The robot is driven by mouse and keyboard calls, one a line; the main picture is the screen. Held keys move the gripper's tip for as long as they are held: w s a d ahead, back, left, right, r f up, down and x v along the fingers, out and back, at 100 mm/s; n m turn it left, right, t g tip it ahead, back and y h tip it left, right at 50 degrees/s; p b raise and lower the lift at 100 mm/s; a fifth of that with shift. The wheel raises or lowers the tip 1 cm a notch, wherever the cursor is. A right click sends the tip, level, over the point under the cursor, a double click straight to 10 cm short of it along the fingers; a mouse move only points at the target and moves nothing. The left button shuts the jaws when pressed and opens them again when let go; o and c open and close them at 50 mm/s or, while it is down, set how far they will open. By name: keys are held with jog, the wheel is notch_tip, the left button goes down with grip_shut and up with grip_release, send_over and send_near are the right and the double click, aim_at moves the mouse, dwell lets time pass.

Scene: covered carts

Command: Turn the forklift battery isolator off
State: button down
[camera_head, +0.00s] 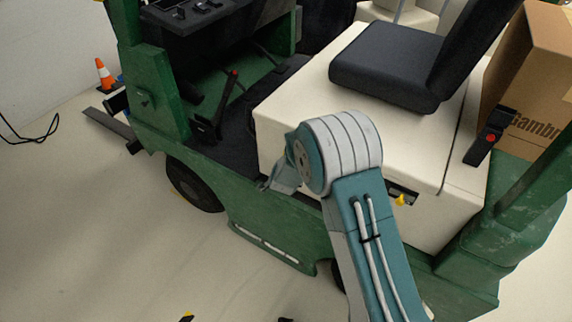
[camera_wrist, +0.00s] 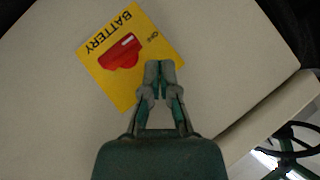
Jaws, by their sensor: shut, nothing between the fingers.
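The battery isolator is a red switch handle (camera_wrist: 121,52) on a yellow plate (camera_wrist: 100,71) marked "BATTERY" in the wrist view. The plate is on a cream panel and looks tilted, with its lettering upside down. The tips cover part of the plate's right edge. Whether they touch the panel I cannot tell.
The green forklift (camera_head: 275,240) has a cream battery cover (camera_head: 300,100) with a black seat (camera_head: 390,60) on top. A cardboard box (camera_head: 535,75) stands behind at right. An orange cone (camera_head: 104,74) is at far left. The floor at lower left is mostly clear.

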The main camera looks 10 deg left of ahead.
jog(key=v, duration=1.1)
jog(key=shift+s, duration=0.4)
jog(key=shift+r, duration=0.15)
jog(key=s+d+r+n+g+y, duration=0.1)
jog(key=s+d+r+n, duration=0.1)
jog(key=s+d+r, duration=0.5)
jog(key=s+d+r+n+g+y, duration=0.1)
jog(key=d+r+n, duration=0.3)
jog(key=r, duration=0.6)
jog(key=s+d+r+g+h, duration=0.1)
jog(key=s+d+r, duration=0.1)
jog(key=s+d, duration=0.5)
jog(key=s+d+r+n+g+h, duration=0.1)
jog(key=s+d+r+g+h, duration=0.1)
jog(key=s+d, duration=0.5)
jog(key=s+r, duration=0.1)
jog(key=s, duration=0.4)
jog(key=shift+d+r+n+h, duration=0.2)
jog(key=shift+r+n+h, duration=0.05)
jog(key=shift+n+h, duration=0.05)
